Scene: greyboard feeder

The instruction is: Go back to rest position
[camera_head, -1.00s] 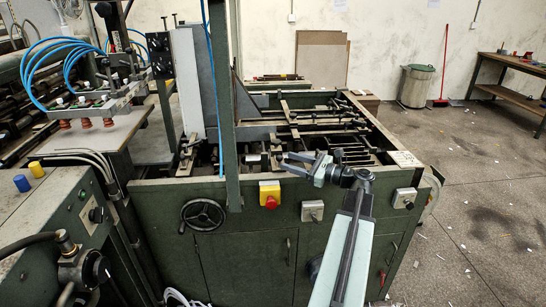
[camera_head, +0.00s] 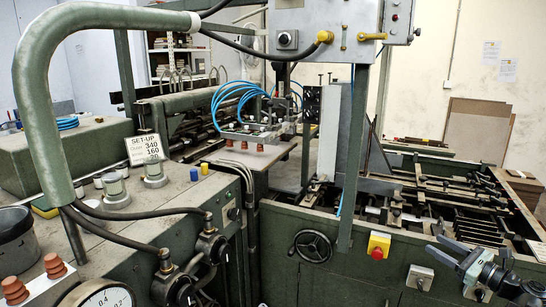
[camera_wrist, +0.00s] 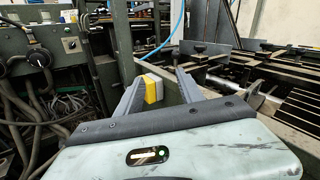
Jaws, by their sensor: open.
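My gripper (camera_head: 434,249) shows at the right of the head view, in front of the green feeder machine (camera_head: 310,275). Its two fingers are apart and nothing is between them. In the wrist view the gripper (camera_wrist: 159,78) is also open, its fingers pointing ahead. A yellow switch box (camera_wrist: 153,88) on the machine's front shows beyond the gap between the fingers. I cannot tell the exact distance from the gripper to the machine.
The yellow switch box with a red button (camera_head: 378,246) and a handwheel (camera_head: 312,246) stick out from the machine's front. A green console (camera_head: 170,215) with a bent tube (camera_head: 45,95) stands at the left. A control box (camera_head: 325,30) hangs above.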

